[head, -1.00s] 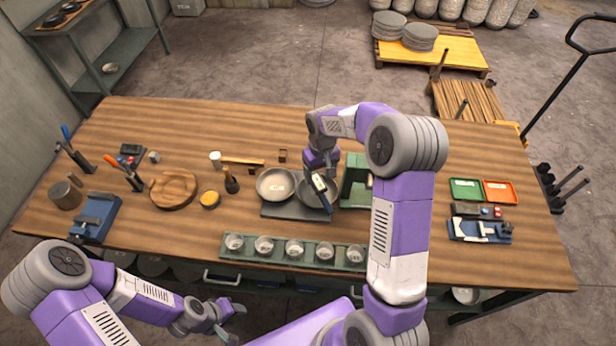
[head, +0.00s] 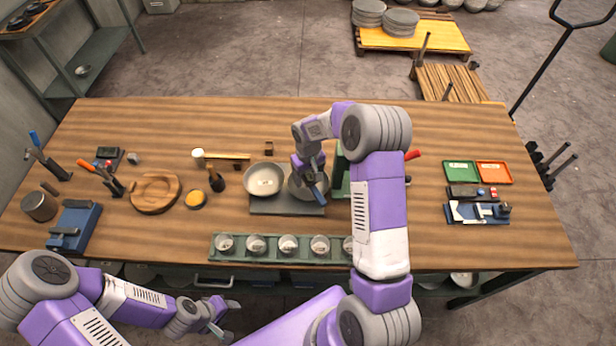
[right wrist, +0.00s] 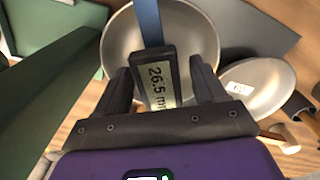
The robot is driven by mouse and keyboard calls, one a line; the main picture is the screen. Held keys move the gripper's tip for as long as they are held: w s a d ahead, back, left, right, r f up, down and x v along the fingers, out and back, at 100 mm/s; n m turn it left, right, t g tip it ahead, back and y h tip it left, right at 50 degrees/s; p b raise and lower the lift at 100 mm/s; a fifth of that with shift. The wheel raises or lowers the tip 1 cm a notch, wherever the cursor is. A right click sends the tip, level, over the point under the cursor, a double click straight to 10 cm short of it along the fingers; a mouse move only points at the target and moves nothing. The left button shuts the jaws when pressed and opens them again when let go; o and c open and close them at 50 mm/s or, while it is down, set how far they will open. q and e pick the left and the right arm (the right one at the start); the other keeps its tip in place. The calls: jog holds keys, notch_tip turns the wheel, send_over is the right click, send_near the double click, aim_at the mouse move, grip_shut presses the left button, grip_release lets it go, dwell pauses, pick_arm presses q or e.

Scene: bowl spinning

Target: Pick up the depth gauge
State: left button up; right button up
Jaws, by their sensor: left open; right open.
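The depth gauge (right wrist: 160,85) is a dark display block reading 26.5 mm with a blue bar. In the right wrist view it lies between the fingers of my right gripper (right wrist: 160,78), which is open. The blue bar reaches over a grey metal bowl (right wrist: 115,45). In the head view the gauge's blue bar (head: 319,195) shows at the right-hand bowl (head: 298,192), just below my right gripper (head: 309,176). Whether the fingers touch the gauge, I cannot tell. My left gripper (head: 222,319) is open and empty, in front of the table.
A second bowl (head: 264,179) stands left of the first, on a dark plate (head: 285,208). A green stand (head: 340,172) is close on the right, partly behind my arm. A green rack (head: 271,256) of small cups lies in front. The back table edge is mostly clear.

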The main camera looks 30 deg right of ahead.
jog(key=shift+f, duration=0.1)
grip_shut()
notch_tip(320, 180, up, 9)
jog(key=shift+r, duration=0.15)
dwell(0.6)
